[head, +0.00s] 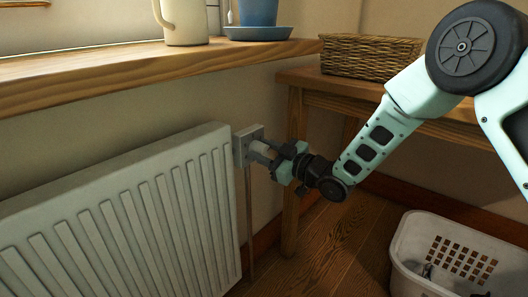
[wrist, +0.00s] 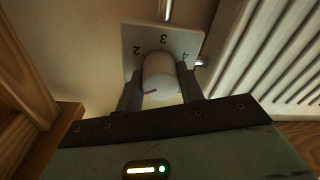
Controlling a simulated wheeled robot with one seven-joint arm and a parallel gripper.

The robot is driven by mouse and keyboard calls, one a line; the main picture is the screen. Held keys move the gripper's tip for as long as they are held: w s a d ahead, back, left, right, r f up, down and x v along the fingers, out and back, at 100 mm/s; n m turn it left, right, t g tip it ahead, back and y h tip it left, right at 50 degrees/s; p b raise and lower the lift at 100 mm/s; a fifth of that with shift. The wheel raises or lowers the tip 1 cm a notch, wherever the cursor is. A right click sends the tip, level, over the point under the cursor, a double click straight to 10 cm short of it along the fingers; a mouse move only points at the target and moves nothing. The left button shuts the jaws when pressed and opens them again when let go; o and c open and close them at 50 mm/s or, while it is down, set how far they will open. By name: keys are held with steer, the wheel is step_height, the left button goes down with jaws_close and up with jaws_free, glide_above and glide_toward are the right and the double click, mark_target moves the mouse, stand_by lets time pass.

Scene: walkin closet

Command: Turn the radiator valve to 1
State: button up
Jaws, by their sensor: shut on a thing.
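The radiator valve has a pale round knob (wrist: 159,72) in front of a square light plate (wrist: 131,38). In the wrist view the plate shows the digits 2 at left, 3 at top and 4 at right; no 1 can be seen. A short red mark is on the lower left of the knob's face. My gripper (wrist: 160,84) has one finger on each side of the knob and is shut on it. In the head view the plate (head: 241,149) is at the radiator's upper right corner, and my gripper (head: 270,158) reaches it from the right, partly hiding the knob.
The white radiator (head: 120,215) fills the lower left. A wooden shelf (head: 130,66) with a cream jug (head: 186,22) and a blue pot (head: 258,12) is above it. A wooden table (head: 290,78) with a wicker basket (head: 368,57) stands behind my arm. A white laundry basket (head: 408,240) is lower right.

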steer(key=o, duration=1)
steer(key=shift+d, duration=0.15)
steer(key=p+v, duration=0.4)
steer(key=v, duration=1.3)
steer(key=shift+s+d+f, duration=0.1)
